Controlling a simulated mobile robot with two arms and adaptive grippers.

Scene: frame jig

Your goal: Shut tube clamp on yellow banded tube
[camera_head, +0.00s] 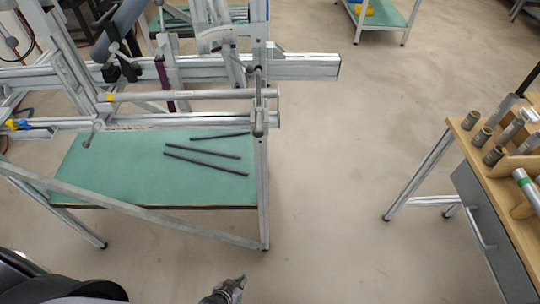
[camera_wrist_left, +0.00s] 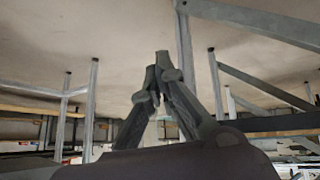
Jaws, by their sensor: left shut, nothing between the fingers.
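A grey tube with a yellow band (camera_head: 110,97) near its left end lies level across the frame jig (camera_head: 310,66) at the upper left in the head view. At its right end a grey clamp with a lever (camera_head: 258,100) stands against the jig's upright; I cannot tell whether it is open or shut. Another small lever (camera_head: 92,133) hangs below the tube's left end. My left gripper (camera_head: 238,281) is at the bottom edge, well below and apart from the jig. Its fingers (camera_wrist_left: 161,60) are together and empty in the left wrist view. My right gripper is not in view.
Several dark rods lie on the jig's green lower shelf (camera_head: 110,165). A wooden-topped bench (camera_head: 467,150) with tube pieces in racks stands at the right. A green cart (camera_head: 385,14) is at the back. Bare floor (camera_head: 345,150) lies between jig and bench.

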